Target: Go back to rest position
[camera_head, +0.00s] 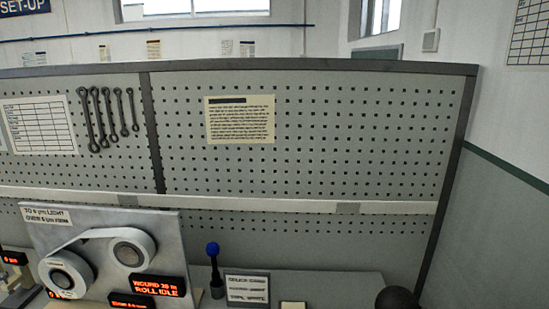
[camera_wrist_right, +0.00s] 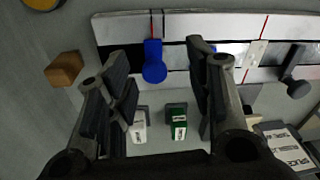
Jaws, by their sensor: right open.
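My right gripper (camera_wrist_right: 158,88) shows in the right wrist view with its two dark fingers spread apart. It is open and nothing is held between the fingers. A blue knob (camera_wrist_right: 153,62) appears between the fingers, beyond them. A white block (camera_wrist_right: 138,126) and a green block (camera_wrist_right: 177,122) with labels also show in the gap, apart from each other. Neither gripper can be made out in the head view. My left gripper is in neither view.
A pegboard (camera_head: 340,120) rises behind. A brown block (camera_wrist_right: 65,68) lies left in the wrist view.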

